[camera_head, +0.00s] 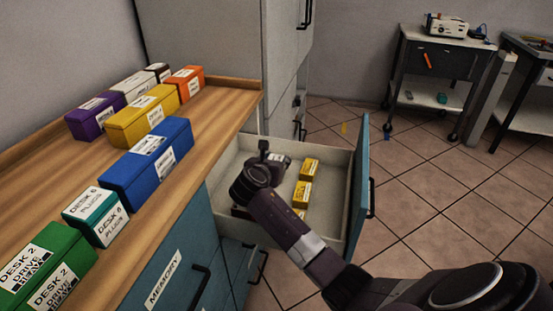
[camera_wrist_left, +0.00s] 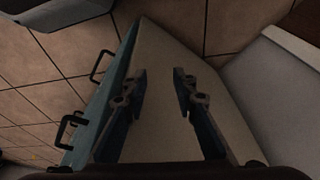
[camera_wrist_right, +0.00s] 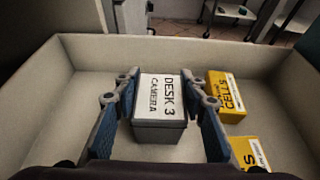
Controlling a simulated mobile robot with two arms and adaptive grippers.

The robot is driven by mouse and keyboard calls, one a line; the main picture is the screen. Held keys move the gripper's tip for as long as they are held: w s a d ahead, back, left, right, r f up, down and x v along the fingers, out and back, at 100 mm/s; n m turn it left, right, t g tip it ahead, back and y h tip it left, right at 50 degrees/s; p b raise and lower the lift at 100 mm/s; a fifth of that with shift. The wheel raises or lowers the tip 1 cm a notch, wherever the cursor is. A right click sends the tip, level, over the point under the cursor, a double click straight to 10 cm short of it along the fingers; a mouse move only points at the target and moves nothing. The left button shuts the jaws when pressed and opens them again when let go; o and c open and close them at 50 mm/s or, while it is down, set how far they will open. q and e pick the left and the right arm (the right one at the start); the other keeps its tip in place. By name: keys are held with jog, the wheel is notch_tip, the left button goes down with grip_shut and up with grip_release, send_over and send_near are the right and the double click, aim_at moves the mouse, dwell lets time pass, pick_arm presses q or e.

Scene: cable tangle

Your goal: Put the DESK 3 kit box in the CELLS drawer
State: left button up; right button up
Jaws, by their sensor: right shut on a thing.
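The DESK 3 camera box (camera_wrist_right: 159,105) is grey with a white label. My right gripper (camera_wrist_right: 162,98) is shut on it, with one blue-padded finger on each side. The box is inside the open pale drawer (camera_head: 352,197), which holds yellow CELLS boxes (camera_head: 303,193). I cannot tell whether the box touches the drawer floor. In the head view, my right arm hides much of the gripper (camera_head: 270,165) and the box. My left gripper (camera_wrist_left: 157,85) is open and empty in its wrist view; it is not in the head view.
Several labelled boxes stand on the wooden top (camera_head: 190,130) at left, including a blue one (camera_head: 147,165) and a green one (camera_head: 45,270). The drawer marked MEMORY (camera_head: 165,280) is below the top. A trolley (camera_head: 433,80) stands far right. The tiled floor between is mostly clear.

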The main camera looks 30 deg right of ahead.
jog(key=o, duration=1.3)
pick_arm(q)
jog(key=shift+f, duration=0.15)
pick_arm(e)
jog(key=shift+s+a+r, duration=0.1)
jog(key=shift+a+r, duration=0.05)
pick_arm(q)
notch_tip(320, 180, down, 10)
jog(key=s+p, duration=0.2)
jog(key=p, duration=0.1)
jog(key=shift+f+g, duration=0.25)
jog(key=shift+g, duration=0.15)
pick_arm(e)
jog(key=shift+v, duration=5.8)
